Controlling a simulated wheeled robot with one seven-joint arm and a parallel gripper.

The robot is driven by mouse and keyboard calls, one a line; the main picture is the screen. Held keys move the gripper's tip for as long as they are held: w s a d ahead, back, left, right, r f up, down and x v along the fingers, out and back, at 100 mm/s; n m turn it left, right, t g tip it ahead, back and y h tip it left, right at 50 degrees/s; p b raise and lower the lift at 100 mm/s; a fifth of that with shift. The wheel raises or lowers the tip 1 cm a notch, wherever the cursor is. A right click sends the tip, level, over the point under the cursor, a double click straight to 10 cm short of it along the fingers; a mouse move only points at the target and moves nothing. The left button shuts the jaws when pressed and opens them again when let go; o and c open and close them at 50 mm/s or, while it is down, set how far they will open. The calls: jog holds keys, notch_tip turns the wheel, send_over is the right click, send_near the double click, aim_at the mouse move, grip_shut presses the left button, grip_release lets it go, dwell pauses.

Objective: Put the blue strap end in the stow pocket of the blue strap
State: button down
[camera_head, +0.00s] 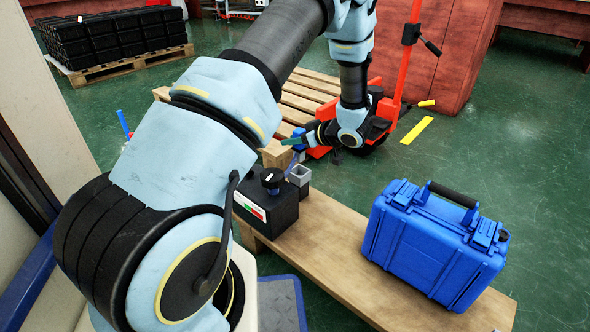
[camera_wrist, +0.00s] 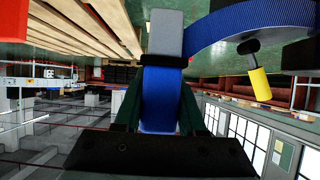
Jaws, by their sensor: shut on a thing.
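My gripper (camera_head: 291,142) is out above the far end of the wooden bench, its green fingers pointing left. In the wrist view the fingers (camera_wrist: 160,98) are closed on a blue strap end (camera_wrist: 160,105), one finger on each side. A black band and a grey block (camera_wrist: 165,32) show at the strap's far end. A blue strap length (camera_wrist: 245,22) curves away to the upper right. In the head view, a thin blue strap piece (camera_head: 292,164) hangs below the gripper beside a small grey open-topped square holder (camera_head: 300,174). I cannot tell for sure which part is the stow pocket.
A black box with a knob (camera_head: 268,207) stands beside the grey holder on the wooden bench (camera_head: 330,240). A blue case (camera_head: 432,245) sits at the bench's right. A wooden pallet (camera_head: 300,97) and a red pallet truck (camera_head: 405,60) are behind my gripper.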

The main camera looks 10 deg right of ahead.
notch_tip(320, 180, down, 8)
jog(key=b, duration=0.3)
jog(key=shift+r, duration=0.35)
jog(key=shift+c, duration=2.4)
grip_release()
